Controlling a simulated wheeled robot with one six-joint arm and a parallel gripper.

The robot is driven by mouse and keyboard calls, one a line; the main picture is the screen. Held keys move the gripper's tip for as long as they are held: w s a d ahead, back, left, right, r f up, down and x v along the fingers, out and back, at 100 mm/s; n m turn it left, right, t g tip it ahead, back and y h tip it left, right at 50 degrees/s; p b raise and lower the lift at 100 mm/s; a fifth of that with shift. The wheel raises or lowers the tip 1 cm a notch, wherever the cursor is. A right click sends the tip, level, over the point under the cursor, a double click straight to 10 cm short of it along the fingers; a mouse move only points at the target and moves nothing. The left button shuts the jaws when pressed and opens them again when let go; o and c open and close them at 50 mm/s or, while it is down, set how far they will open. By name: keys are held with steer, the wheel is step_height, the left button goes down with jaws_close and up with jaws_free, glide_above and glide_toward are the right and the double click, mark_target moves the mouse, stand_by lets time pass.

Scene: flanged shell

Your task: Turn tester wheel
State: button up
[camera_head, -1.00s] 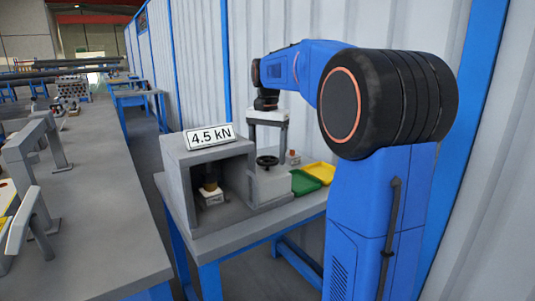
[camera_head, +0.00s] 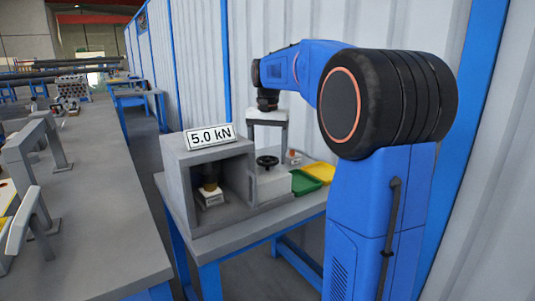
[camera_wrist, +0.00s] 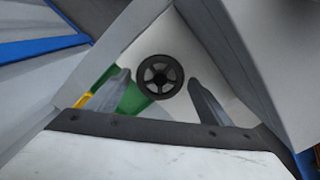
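The tester (camera_head: 178,165) is a grey box housing on a bench, with a display (camera_head: 210,136) on top reading 5.0 kN. A small block (camera_head: 211,197) sits inside its open bay, under a brownish part. The black tester wheel (camera_head: 267,161) is on the housing's right part; the wrist view shows it as a spoked ring (camera_wrist: 160,77). My gripper (camera_head: 267,150) points down above the wheel. Its two grey fingers stand apart on either side of the wheel in the wrist view (camera_wrist: 159,80), with small gaps visible. I see no contact with the rim.
A green tray (camera_head: 305,183) and a yellow tray (camera_head: 320,171) lie right of the tester. A small part (camera_head: 294,157) stands behind the wheel. A corrugated wall (camera_head: 200,60) rises close behind. Another long bench (camera_head: 95,215) runs along the left, across an aisle.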

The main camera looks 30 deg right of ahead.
mark_target(267, 159)
steer(key=shift+r, duration=0.1)
step_height(267, 159, up, 17)
steer(key=shift+r, duration=0.15)
stand_by(0.7)
stand_by(0.4)
